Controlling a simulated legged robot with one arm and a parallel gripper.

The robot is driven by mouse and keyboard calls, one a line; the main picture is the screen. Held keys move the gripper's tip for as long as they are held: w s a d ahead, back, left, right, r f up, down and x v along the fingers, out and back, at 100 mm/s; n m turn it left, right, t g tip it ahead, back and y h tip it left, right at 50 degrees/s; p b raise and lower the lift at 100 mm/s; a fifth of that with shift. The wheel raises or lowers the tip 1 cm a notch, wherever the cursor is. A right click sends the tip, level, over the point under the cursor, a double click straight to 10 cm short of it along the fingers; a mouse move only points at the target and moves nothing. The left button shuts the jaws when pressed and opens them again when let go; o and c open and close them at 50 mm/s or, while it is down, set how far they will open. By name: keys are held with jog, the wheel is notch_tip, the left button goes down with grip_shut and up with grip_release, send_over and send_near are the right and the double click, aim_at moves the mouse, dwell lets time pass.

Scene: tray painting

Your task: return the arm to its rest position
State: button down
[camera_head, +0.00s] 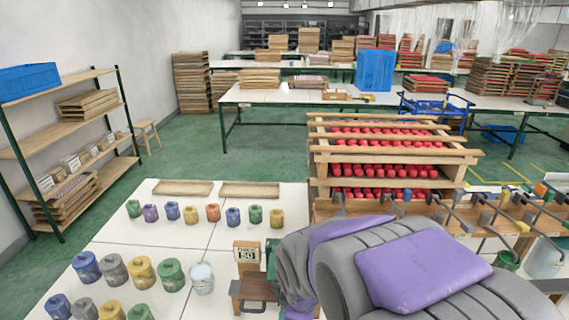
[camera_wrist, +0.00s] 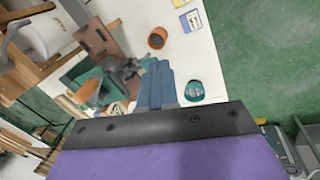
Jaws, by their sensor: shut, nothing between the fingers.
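My gripper (camera_wrist: 156,68) shows in the wrist view as two blue-grey fingers pressed together, with nothing between them. It hangs over a white tabletop (camera_wrist: 205,58). An orange-brown pot (camera_wrist: 157,38) stands beyond the fingertips, and a teal-rimmed pot (camera_wrist: 194,91) stands just right of the fingers; both appear apart from them. In the head view my grey and purple arm is large and folded at the lower right. It hides part of the table, and the fingers cannot be made out there.
In the head view, several paint pots (camera_head: 143,273) stand on the white table, with a wooden rack of red pieces (camera_head: 385,170) behind my arm. A row of clamp-like tools (camera_head: 483,205) is at right.

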jog(key=s+d+r+m+g, duration=0.1)
jog(key=s+d+m, duration=0.2)
jog(key=s, duration=0.5)
jog(key=s+d+r+m+g, duration=0.1)
jog(key=s+d+r+m, duration=0.1)
jog(key=s+m, duration=0.4)
jog(key=s+d+r+m+g, duration=0.1)
jog(key=s+d+m+g, duration=0.1)
jog(key=s+d+m, duration=0.3)
jog(key=s, duration=0.4)
jog(key=shift+s+r+y, duration=0.2)
jog(key=shift+s+y, duration=0.1)
jog(key=shift+s, duration=0.05)
jog(key=shift+d, duration=0.15)
